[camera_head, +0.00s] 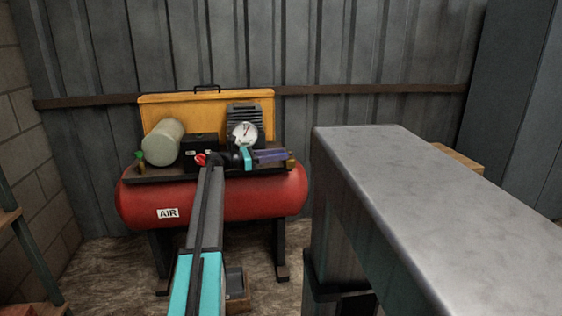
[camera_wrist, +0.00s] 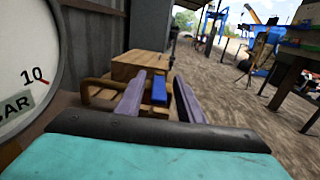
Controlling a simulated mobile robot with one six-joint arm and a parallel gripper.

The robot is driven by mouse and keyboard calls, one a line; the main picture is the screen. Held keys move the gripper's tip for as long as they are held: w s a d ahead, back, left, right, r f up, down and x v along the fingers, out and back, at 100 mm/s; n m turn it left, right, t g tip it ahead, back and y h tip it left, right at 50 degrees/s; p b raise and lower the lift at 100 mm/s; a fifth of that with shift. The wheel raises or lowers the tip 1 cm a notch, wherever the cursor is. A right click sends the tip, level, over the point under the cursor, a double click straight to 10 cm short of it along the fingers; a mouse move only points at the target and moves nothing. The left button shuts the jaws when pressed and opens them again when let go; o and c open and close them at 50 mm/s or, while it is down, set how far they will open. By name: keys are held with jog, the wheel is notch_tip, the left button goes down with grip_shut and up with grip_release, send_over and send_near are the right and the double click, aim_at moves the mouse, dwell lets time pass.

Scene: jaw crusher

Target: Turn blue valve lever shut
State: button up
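The blue valve lever (camera_wrist: 159,90) shows in the wrist view as a small upright blue piece between the two purple fingers of my gripper (camera_wrist: 158,79). The fingers stand apart, with gaps visible on either side of the lever, so the gripper looks open around it. In the head view my gripper (camera_head: 271,156) reaches to the right end of the red air compressor (camera_head: 240,199). The lever cannot be made out there; the fingers seem to cover it. A brass-coloured pipe (camera_wrist: 96,91) lies beside the left finger in the wrist view.
A white pressure gauge (camera_head: 242,134) stands close to my wrist; it fills the left of the wrist view (camera_wrist: 28,62). A grey metal bench top (camera_head: 430,200) lies right of my arm. Wooden boxes (camera_wrist: 140,65) stand beyond the fingers. A corrugated wall (camera_head: 350,60) closes the back.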

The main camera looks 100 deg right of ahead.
jog(key=w+a+p, duration=0.2)
jog(key=w, duration=1.1)
jog(key=shift+w+a, duration=0.2)
jog(key=shift+w, duration=0.05)
